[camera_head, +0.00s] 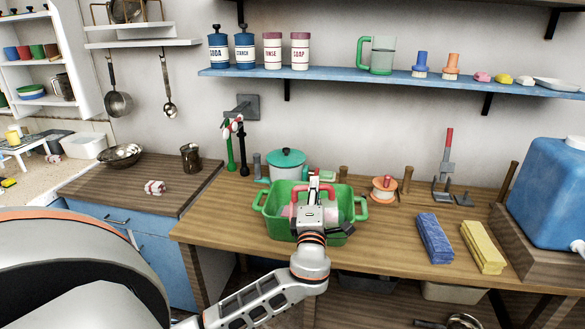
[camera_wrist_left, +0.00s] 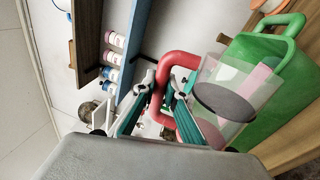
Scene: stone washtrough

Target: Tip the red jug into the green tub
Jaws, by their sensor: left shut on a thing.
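My left gripper (camera_wrist_left: 163,93) is shut on the red handle. The green tub (camera_head: 281,226) stands on the wooden counter, with a handle at each side. In the head view my left gripper (camera_head: 314,186) is over the tub, and the wrist hides much of the jug. In the left wrist view the tub (camera_wrist_left: 258,112) is close beside the jug body. Something pink shows there; I cannot tell whether it is inside the tub. My right gripper is not in view.
A teal-lidded pot (camera_head: 287,163) stands behind the tub. An orange spool-like thing (camera_head: 383,190), a blue block (camera_head: 434,238) and a yellow block (camera_head: 482,247) are to its right. A blue shelf (camera_head: 330,74) runs above. The counter just left of the tub is clear.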

